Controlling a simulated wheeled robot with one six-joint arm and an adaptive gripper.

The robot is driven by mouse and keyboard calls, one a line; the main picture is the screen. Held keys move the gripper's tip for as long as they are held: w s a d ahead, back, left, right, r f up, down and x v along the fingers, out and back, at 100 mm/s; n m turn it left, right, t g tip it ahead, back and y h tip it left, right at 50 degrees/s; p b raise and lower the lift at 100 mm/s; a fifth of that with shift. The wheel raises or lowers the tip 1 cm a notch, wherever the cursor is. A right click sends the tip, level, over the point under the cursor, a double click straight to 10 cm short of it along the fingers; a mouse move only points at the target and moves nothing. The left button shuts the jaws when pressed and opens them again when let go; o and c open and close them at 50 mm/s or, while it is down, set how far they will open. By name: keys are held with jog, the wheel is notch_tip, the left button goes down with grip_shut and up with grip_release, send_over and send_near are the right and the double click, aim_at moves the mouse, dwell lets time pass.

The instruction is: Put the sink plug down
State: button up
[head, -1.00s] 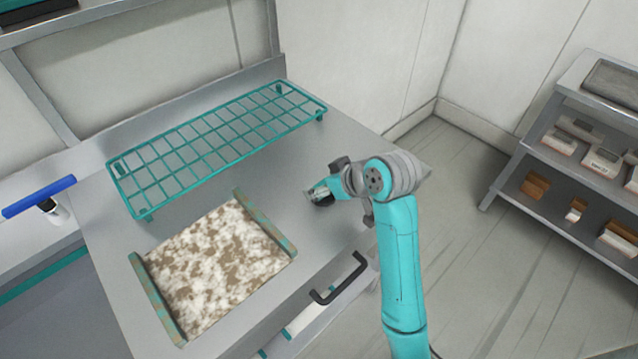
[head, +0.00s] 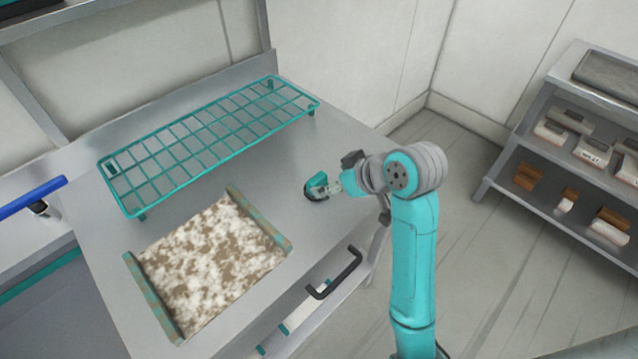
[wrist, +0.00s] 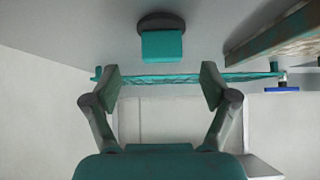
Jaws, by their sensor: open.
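The sink plug (head: 315,183) has a dark round base and a teal block-shaped grip. It sits on the bare steel worktop (head: 285,170), between the wire rack and the drawer handle. It also shows in the wrist view (wrist: 161,46), apart from my fingers, with its base against the steel. My gripper (head: 334,188) is just to its right in the head view. In the wrist view my two fingers (wrist: 159,86) are spread wide with nothing between them.
A teal wire rack (head: 210,140) stands on short feet along the back. A mottled brown-and-white board with worn teal ends (head: 205,265) lies at the front left. A black drawer handle (head: 335,275) projects at the front edge. Grey shelves (head: 560,165) stand at the right.

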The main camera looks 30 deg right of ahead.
aim_at(320, 180)
jog(key=shift+x, duration=3.95)
jog(key=shift+w+a+r, duration=0.15)
jog(key=shift+r, duration=0.05)
jog(key=shift+c, duration=0.3)
jog(key=c, duration=1.3)
